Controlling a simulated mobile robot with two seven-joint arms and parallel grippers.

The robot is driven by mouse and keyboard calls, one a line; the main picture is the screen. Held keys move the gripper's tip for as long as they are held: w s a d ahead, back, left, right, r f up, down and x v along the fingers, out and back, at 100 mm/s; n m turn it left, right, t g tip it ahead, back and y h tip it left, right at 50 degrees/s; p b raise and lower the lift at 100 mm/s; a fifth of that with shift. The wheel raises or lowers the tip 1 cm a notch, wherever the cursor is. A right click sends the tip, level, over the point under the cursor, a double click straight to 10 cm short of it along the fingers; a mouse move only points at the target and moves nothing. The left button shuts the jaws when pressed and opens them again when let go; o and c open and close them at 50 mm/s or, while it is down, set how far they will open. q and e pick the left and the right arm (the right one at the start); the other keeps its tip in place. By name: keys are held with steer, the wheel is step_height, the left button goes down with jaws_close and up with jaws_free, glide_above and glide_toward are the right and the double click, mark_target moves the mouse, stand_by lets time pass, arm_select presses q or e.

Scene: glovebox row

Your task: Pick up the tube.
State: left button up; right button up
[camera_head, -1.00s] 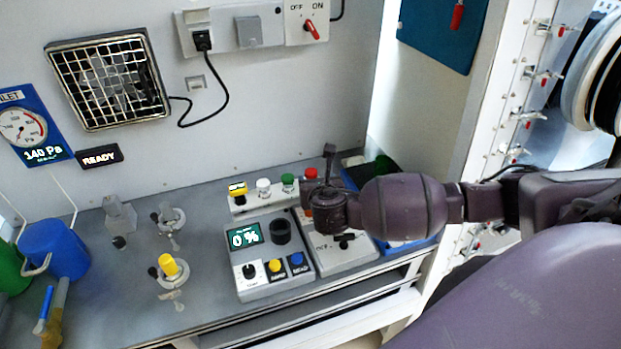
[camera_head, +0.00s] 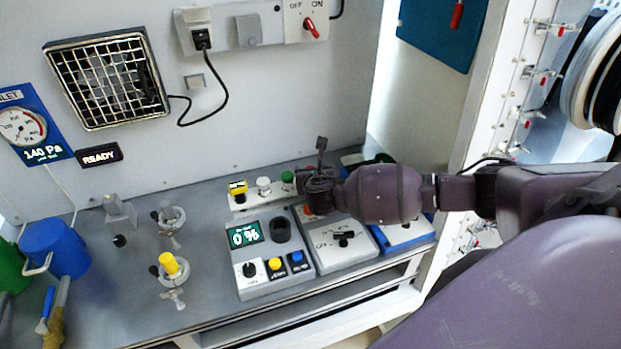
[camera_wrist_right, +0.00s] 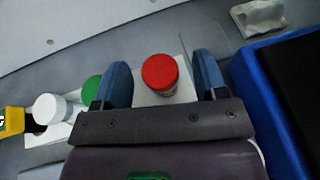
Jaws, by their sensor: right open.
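A red-capped tube (camera_wrist_right: 160,74) stands in a white rack in the right wrist view, seen from above. My right gripper (camera_wrist_right: 161,78) is open, with one blue finger on each side of the red cap; I see gaps on both sides. Green-capped (camera_wrist_right: 91,90) and white-capped (camera_wrist_right: 50,108) tubes stand to its left in the rack. In the head view the rack (camera_head: 246,204) is at the back of the bench, and my right gripper (camera_head: 319,184) covers the red cap. The green cap (camera_head: 287,177) and white cap (camera_head: 263,185) show beside it. My left gripper is not in view.
A control box with a 0 % display (camera_head: 243,233) and a grey panel (camera_head: 335,256) stand in front of the rack. A blue tray (camera_wrist_right: 250,88) lies close right of my gripper, with a crumpled pale piece (camera_wrist_right: 258,17) behind. Yellow-topped clamp (camera_head: 170,264) stands left.

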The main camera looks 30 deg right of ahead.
steer(key=c, duration=1)
